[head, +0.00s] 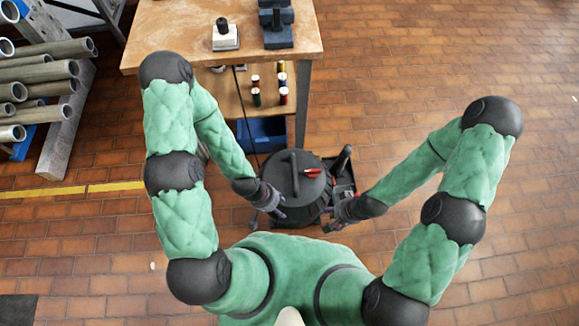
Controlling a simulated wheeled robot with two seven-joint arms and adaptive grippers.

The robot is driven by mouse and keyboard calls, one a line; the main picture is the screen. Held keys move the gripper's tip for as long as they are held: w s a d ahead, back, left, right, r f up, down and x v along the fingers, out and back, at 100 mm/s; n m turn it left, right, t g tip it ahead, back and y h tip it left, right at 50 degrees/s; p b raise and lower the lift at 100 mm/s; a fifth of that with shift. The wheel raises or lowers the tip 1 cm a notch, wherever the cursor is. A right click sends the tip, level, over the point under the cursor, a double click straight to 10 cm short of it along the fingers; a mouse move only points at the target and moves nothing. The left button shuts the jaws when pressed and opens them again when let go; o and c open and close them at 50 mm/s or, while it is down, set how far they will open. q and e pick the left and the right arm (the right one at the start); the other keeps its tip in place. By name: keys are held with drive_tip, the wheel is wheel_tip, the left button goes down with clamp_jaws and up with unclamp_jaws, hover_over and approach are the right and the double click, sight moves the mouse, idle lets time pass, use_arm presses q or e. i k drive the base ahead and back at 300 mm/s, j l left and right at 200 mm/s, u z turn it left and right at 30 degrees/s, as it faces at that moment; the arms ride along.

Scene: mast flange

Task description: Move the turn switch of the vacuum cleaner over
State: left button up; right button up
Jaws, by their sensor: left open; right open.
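The vacuum cleaner (290,192) is a dark round canister on the floor in front of me, with a black handle bar across its lid. A red switch (305,173) lies on top of the lid, right of the handle; I cannot tell its exact setting. My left gripper (276,212) is open at the canister's left front side, below the lid's edge in the picture. My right gripper (330,226) is open at the canister's right front side. Both are apart from the red switch. Whether either touches the canister is too small to tell.
A wooden workbench (180,40) stands behind the vacuum, with small coloured cans (283,95) on its lower shelf and a blue bin (262,134) below. A rack of metal pipes (50,70) is at the far left. The brick floor (450,70) at the right is free.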

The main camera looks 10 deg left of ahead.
sight(312, 172)
drive_tip(key=k+j+u, duration=0.1)
drive_tip(key=u, duration=0.4)
drive_tip(key=k+j+u, duration=0.2)
drive_tip(key=u, duration=0.25)
drive_tip(key=k, duration=0.1)
